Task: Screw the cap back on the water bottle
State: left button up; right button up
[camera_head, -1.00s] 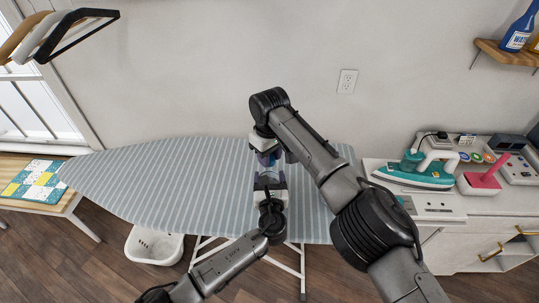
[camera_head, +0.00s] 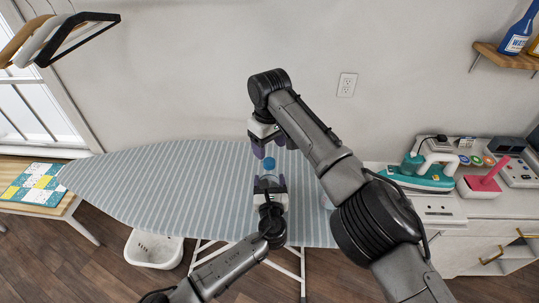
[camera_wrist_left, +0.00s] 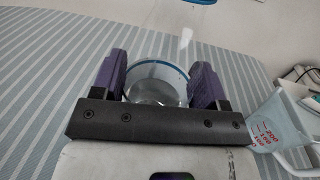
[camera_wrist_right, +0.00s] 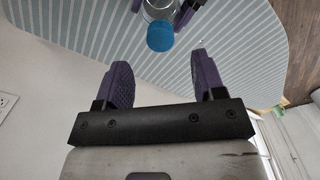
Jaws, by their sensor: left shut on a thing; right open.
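My left gripper (camera_head: 269,182) is shut on the clear water bottle, holding it above the ironing board. The bottle body (camera_wrist_left: 157,82) shows between its purple fingers in the left wrist view. A blue cap (camera_head: 270,163) sits at the bottle's top end, and shows in the right wrist view (camera_wrist_right: 160,36) in front of the bottle (camera_wrist_right: 160,9). I cannot tell how tightly it is seated. My right gripper (camera_head: 268,146) is open and empty just above the cap. Its fingers (camera_wrist_right: 161,68) are apart, with the cap beyond the gap between them.
The striped ironing board (camera_head: 160,185) lies below and is largely clear. A clear measuring cup with red marks (camera_wrist_left: 278,122) stands near the bottle. A teal iron (camera_head: 420,176) and a pink-handled item (camera_head: 485,183) are on the right cabinet. A white basket (camera_head: 153,248) is on the floor.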

notch_tip(320, 180, up, 7)
jog(key=shift+f, duration=0.15)
dwell(0.4)
pick_arm(q)
jog(key=o, duration=1.8)
jog(key=s+p, duration=0.2)
jog(key=s, duration=1.1)
jog(key=shift+s+d, duration=0.4)
pick_arm(e)
notch_tip(320, 180, up, 2)
jog(key=shift+r, duration=0.15)
